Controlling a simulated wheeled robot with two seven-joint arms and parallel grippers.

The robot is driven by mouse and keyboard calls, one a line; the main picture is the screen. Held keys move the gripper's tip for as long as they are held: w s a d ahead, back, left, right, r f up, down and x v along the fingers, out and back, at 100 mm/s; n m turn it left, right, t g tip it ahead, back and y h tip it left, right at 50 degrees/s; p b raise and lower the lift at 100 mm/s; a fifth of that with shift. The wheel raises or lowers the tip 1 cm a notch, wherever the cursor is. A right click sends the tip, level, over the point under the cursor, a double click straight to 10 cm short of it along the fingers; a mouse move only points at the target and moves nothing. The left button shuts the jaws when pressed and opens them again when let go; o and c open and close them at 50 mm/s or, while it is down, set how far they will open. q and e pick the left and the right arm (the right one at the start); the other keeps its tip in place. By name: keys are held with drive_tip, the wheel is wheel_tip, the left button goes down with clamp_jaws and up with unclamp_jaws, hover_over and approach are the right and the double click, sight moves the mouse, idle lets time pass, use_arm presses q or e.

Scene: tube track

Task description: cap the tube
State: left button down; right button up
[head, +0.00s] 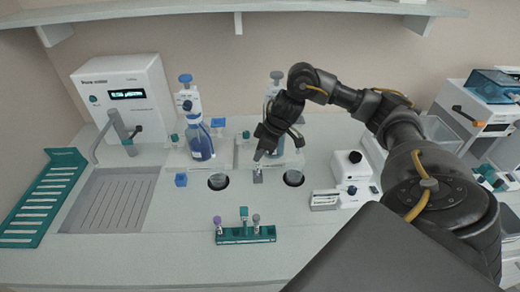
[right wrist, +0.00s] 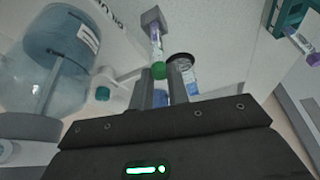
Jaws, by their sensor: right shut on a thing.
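My right gripper (head: 260,156) reaches down over a small grey block holder (head: 258,176) at the middle of the bench. In the right wrist view the gripper (right wrist: 163,82) is shut on a green cap (right wrist: 160,71) between its fingertips. A tube (right wrist: 157,42) with a pale, purple-marked label stands in the grey block holder (right wrist: 153,19), in line with the cap. The cap meets the tube's near end in this view; I cannot tell whether it is seated. The fingers hide part of the cap. My left gripper is not in view.
A teal rack (head: 245,237) with several capped tubes stands in front. A blue-liquid bottle (head: 200,142) is left of the gripper; another bottle is partly hidden behind it. A white device (head: 350,167) stands to the right. The front bench is mostly clear.

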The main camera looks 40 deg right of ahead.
drive_tip(key=shift+w+f+p, duration=0.1)
drive_tip(key=shift+f+p, duration=0.05)
drive_tip(key=shift+p, duration=0.2)
idle(0.4)
drive_tip(key=shift+f+p, duration=0.2)
drive_tip(key=shift+p, duration=0.9)
idle(1.3)
drive_tip(key=shift+f, duration=0.35)
idle(0.6)
drive_tip(key=o, duration=0.8)
drive_tip(key=shift+r, duration=0.1)
drive_tip(key=shift+r, duration=0.25)
drive_tip(key=v, duration=1)
drive_tip(key=shift+r, duration=0.1)
